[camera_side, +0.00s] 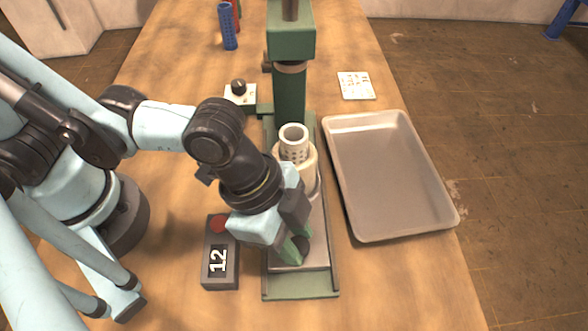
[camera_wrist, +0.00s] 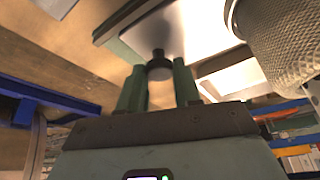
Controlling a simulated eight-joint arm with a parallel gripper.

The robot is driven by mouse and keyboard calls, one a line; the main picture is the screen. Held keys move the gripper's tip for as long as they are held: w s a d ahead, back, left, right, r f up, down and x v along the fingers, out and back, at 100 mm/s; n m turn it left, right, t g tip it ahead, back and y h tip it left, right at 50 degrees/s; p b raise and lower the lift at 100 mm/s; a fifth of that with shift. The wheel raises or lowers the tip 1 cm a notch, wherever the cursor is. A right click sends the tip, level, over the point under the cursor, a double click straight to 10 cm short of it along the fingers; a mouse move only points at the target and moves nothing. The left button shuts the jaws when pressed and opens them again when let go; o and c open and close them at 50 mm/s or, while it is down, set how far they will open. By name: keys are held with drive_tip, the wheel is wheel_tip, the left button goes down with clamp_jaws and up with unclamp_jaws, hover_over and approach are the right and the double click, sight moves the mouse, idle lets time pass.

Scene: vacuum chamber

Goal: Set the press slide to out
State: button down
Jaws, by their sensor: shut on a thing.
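The green press (camera_side: 290,92) stands on a long green base with side rails. Its slide (camera_side: 316,257), a pale metal plate, lies between the rails near the front of the base. A cream cup with a perforated metal tube (camera_side: 293,150) stands upright in front of the press column; part of a perforated metal cylinder (camera_wrist: 290,40) fills the upper right of the wrist view. My gripper (camera_side: 296,250) is at the slide's front part, its green fingers pointing down. In the wrist view the fingers are shut on a dark round knob (camera_wrist: 158,68). My arm hides part of the slide's left side.
A grey tray (camera_side: 352,215) lies close to the right of the base. A dark box with a red button and the number 12 (camera_side: 219,262) sits to the left. A small box with a black knob (camera_side: 240,93), a blue tube (camera_side: 228,28) and a white card (camera_side: 356,85) are farther back.

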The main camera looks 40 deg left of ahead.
drive_tip(key=shift+s+d, duration=1.4)
drive_tip(key=shift+d, duration=0.1)
drive_tip(key=c, duration=0.8)
unclamp_jaws()
drive_tip(key=shift+a+r, duration=0.1)
drive_tip(key=shift+a, duration=0.05)
drive_tip(key=shift+v, duration=5.9)
drive_tip(key=shift+s, duration=0.1)
